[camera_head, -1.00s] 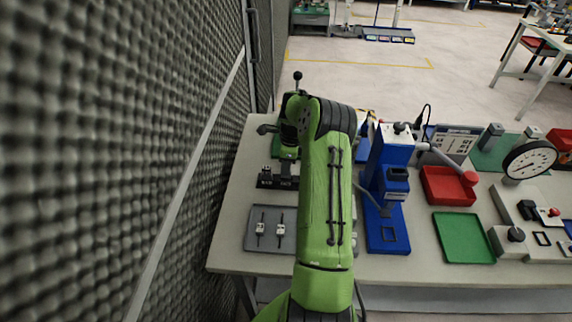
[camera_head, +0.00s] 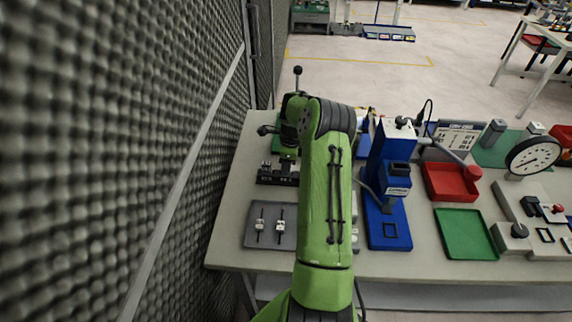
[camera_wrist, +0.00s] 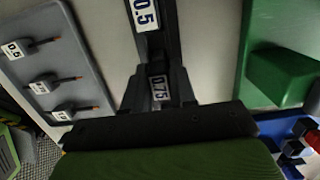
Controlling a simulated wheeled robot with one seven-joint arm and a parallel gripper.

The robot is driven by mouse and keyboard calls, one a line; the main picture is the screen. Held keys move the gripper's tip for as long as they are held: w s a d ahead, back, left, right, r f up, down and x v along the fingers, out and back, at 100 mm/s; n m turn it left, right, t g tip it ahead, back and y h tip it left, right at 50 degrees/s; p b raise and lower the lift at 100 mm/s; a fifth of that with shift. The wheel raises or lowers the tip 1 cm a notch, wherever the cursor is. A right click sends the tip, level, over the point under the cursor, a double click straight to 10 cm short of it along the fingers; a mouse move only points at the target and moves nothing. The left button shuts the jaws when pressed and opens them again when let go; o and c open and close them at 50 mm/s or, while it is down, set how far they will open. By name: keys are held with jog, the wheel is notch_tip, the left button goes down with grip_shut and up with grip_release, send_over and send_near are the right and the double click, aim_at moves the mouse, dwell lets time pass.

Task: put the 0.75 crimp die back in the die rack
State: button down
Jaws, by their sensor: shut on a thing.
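My gripper (camera_wrist: 158,92) is in the lower middle of the wrist view, its two dark fingers shut on the 0.75 crimp die (camera_wrist: 158,88), whose white label faces the camera. Just above it in that view is the black die rack, with a die labelled 0.5 (camera_wrist: 145,15) in line with the held die. I cannot tell whether the held die touches the rack. In the head view the die rack (camera_head: 268,176) stands on the left part of the bench. My green arm hides the gripper and the held die there.
A grey tray (camera_head: 252,238) with labelled pieces lies in front of the rack; it also shows in the wrist view (camera_wrist: 70,60). A green hand press (camera_head: 285,143) stands behind the rack. A blue machine (camera_head: 388,175) stands right of my arm. The foam wall (camera_head: 110,130) is close on the left.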

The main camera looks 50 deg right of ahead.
jog(key=shift+f, duration=0.2)
jog(key=c, duration=0.8)
grip_release()
jog(key=shift+c, duration=0.2)
jog(key=shift+r, duration=0.1)
notch_tip(320, 180, up, 16)
jog(key=s+d+p, duration=0.1)
jog(key=shift+s+f, duration=0.2)
jog(key=shift+s, duration=0.05)
